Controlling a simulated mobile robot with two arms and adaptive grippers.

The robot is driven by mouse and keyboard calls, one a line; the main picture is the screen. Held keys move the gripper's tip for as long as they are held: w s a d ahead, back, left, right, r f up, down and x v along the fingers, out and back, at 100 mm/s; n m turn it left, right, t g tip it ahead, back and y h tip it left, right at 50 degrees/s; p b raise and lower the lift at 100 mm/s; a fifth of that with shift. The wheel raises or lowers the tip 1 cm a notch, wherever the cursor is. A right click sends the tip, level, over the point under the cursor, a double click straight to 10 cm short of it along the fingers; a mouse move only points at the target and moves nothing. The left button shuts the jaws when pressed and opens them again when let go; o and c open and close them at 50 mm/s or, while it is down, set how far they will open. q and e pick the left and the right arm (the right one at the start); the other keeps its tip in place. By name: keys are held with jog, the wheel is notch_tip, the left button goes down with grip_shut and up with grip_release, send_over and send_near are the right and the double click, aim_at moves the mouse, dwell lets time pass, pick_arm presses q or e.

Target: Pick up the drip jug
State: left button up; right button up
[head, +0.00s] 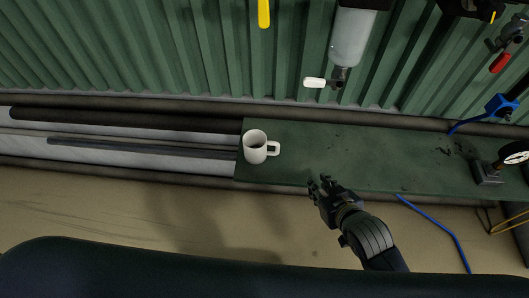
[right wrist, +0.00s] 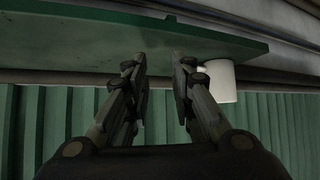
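The drip jug (head: 254,149) is a white mug-shaped vessel, upright at the left end of a green bench, with its handle on its right side. In the right wrist view the white jug (right wrist: 223,82) shows to the right of my fingers, partly hidden behind the right finger. My right gripper (head: 322,185) is over the bench's front edge, to the right of and nearer than the jug, apart from it. In the right wrist view its fingers (right wrist: 158,58) are spread with nothing between them. My left gripper is not in view.
The green bench (head: 340,150) is mostly clear around the jug. A clear cylinder (head: 352,40) with a white lever (head: 314,82) hangs above. A pressure gauge (head: 513,153) and blue hose (head: 440,232) are at the right. Pipes (head: 130,124) run left of the bench.

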aim_at(278, 151)
jog(key=w+a+f+y, duration=0.1)
jog(key=w+a, duration=0.2)
jog(key=w+a+f+n+t+y, duration=0.1)
jog(key=w+a, duration=0.3)
jog(key=w+a+f+n+y, duration=0.1)
jog(key=w+a, duration=0.3)
jog(key=shift+w+t+y, duration=0.25)
jog(key=shift+t+y, duration=0.15)
grip_shut()
